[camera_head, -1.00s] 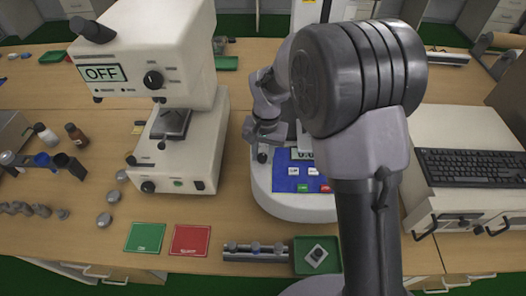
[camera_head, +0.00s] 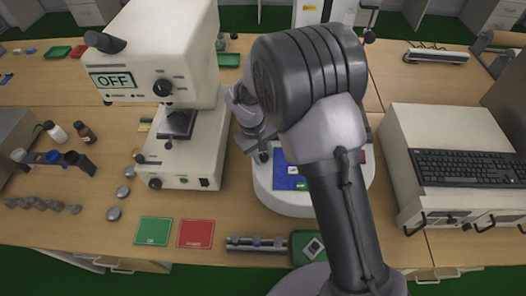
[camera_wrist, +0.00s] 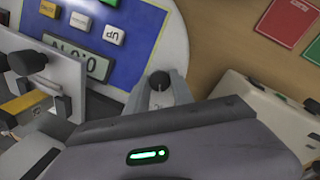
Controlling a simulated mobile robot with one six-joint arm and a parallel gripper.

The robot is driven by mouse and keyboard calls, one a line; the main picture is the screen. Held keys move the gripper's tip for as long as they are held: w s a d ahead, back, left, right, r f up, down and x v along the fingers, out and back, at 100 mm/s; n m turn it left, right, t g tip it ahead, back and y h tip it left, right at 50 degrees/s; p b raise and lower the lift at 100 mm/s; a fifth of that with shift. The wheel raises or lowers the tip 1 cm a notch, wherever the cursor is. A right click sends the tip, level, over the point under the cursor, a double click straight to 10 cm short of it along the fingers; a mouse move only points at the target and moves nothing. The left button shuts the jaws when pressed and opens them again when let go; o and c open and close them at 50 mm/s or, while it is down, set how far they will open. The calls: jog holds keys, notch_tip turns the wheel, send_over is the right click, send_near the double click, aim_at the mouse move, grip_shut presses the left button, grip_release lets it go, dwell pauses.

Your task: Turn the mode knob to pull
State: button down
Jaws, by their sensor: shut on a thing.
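A small black knob (camera_wrist: 158,80) stands at the edge of the blue control panel (camera_wrist: 130,65) on the white round base of the testing machine. My gripper (camera_wrist: 160,92) is shut on this knob, with a finger on each side, in the wrist view. The panel carries a display (camera_wrist: 78,61) and several buttons, one marked UP. In the head view my gripper (camera_head: 263,147) is at the left of the blue panel (camera_head: 290,178), and my arm covers much of the machine. The knob's mode markings cannot be read.
A clamp with black knobs (camera_wrist: 27,61) stands close beside the panel. A white instrument with an OFF display (camera_head: 114,81) stands to the left. Green (camera_head: 153,231) and red (camera_head: 196,234) mats and a small tray (camera_head: 305,246) lie in front. A keyboard (camera_head: 475,170) is at the right.

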jog(key=shift+n, duration=0.5)
jog(key=c, duration=1.1)
grip_release()
jog(key=shift+r, duration=0.1)
jog(key=a+r+p, duration=0.1)
jog(key=r+p, duration=0.1)
jog(key=r, duration=0.6)
jog(key=s+a+r+p, duration=0.1)
jog(key=a+r+p, duration=0.1)
jog(key=r, duration=0.7)
jog(key=shift+s+a+p, duration=0.15)
jog(key=shift+s+p, duration=0.05)
jog(key=shift+p, duration=0.2)
